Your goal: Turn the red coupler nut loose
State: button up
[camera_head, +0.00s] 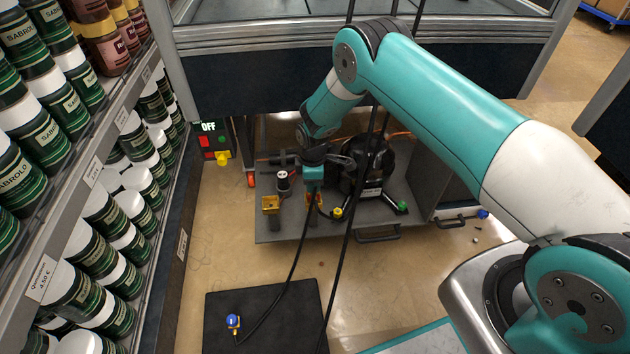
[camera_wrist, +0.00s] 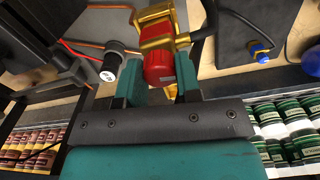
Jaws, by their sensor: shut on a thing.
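The red coupler nut (camera_wrist: 158,70) sits on the end of a gold fitting (camera_wrist: 156,32) in the wrist view, with a black hose (camera_wrist: 205,18) beside it. My gripper (camera_wrist: 159,84) has one teal finger on each side of the nut and is shut on it. In the head view my gripper (camera_head: 313,190) reaches down to the grey pump cart, left of the black vacuum pump (camera_head: 364,170). There the nut is mostly hidden by the gripper.
A gold bracket (camera_head: 270,205) and a white-topped black cylinder (camera_head: 282,180) stand left of the gripper. An OFF panel (camera_head: 213,142) is near the shelf. A black mat (camera_head: 290,310) with a blue knob (camera_head: 233,322) lies in front. Stocked shelves (camera_head: 95,175) line the left; black cables hang nearby.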

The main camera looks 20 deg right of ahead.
jog(key=shift+n, duration=0.7)
jog(key=o, duration=0.9)
jog(key=shift+o, duration=0.2)
notch_tip(320, 180, up, 17)
jog(key=p, duration=0.4)
jog(key=shift+r, duration=0.2)
